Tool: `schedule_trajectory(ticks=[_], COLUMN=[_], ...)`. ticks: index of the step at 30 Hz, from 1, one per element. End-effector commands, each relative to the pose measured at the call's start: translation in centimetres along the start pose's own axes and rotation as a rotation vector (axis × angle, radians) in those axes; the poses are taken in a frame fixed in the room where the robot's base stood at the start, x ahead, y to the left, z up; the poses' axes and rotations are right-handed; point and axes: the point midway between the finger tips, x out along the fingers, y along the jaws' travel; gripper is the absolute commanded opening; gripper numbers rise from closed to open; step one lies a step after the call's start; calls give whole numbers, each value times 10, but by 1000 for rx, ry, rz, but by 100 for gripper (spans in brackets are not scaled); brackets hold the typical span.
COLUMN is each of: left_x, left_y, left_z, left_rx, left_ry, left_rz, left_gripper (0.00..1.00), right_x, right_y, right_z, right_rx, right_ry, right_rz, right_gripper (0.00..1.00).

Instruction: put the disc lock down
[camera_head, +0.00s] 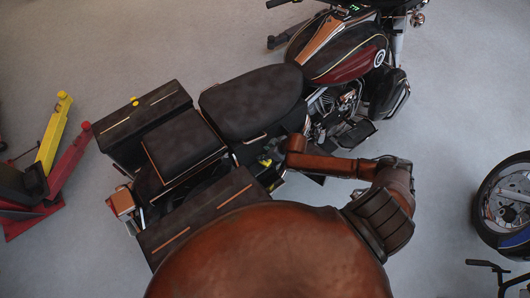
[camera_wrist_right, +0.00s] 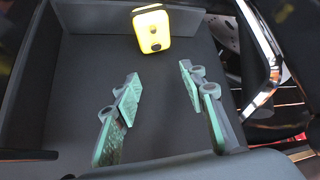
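In the right wrist view, the disc lock (camera_wrist_right: 152,30), a small yellow block with dark round marks, is on or against a dark, walled surface (camera_wrist_right: 75,75). My right gripper (camera_wrist_right: 160,75) has its two green-padded fingers apart, with nothing between them. The lock is just beyond the fingertips, apart from them as far as I can see. In the head view, my right gripper (camera_head: 270,176) is low beside the motorcycle (camera_head: 250,100), mostly hidden. A small yellow patch (camera_head: 265,160) shows there; I cannot tell for sure that it is the lock. My left gripper is not in view.
The motorcycle's dark side cases (camera_head: 146,118) and seat are close to my right arm. A red and yellow lift (camera_head: 58,150) stands at the left. Grey floor between is clear.

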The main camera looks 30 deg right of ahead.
Motion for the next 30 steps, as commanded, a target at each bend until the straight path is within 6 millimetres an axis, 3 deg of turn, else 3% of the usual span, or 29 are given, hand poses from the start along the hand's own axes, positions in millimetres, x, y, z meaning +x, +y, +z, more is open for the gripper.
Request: schedule_trajectory(ticks=[11, 24, 30], left_x=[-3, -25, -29], left_y=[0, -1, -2], left_z=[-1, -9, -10], left_rx=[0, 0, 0], left_ry=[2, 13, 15], left_rz=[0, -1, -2], left_gripper=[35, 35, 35], right_x=[-10, -95, -116], right_y=[1, 0, 0], right_z=[0, 0, 0], right_rx=[0, -1, 0], right_ry=[-1, -2, -1], right_rz=[1, 1, 1], right_gripper=[39, 39, 39])
